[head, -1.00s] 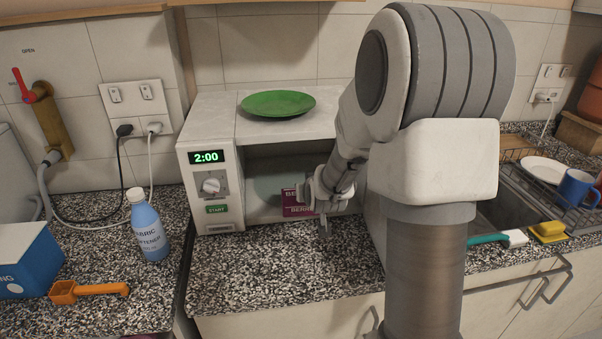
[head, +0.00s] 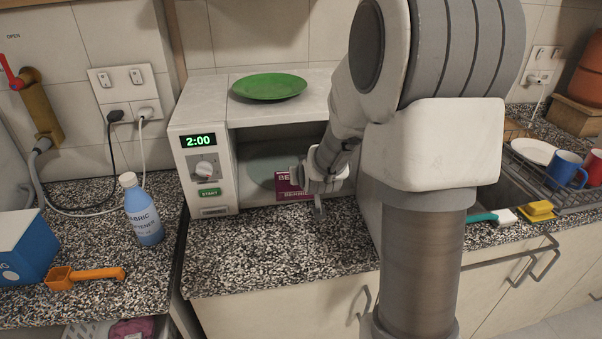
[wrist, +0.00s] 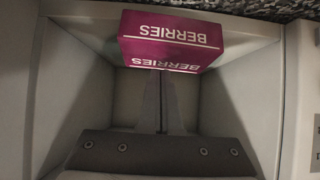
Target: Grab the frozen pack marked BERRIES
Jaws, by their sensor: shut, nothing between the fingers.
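The purple BERRIES pack (head: 291,194) is at the open front of the white microwave (head: 212,165), partly hidden behind my gripper (head: 318,212). In the wrist view the BERRIES pack (wrist: 172,42) is at the top centre, with its white lettering upside down on two faces. My gripper (wrist: 161,78) shows there with both fingers together and nothing between them. The fingertips meet the pack's lower edge in the picture; I cannot tell whether they touch it.
A green plate (head: 269,87) lies on top of the microwave. Its side walls stand close around my gripper. A blue softener bottle (head: 143,212) and an orange scoop (head: 84,276) are on the left counter. The speckled counter (head: 270,255) before the microwave is clear.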

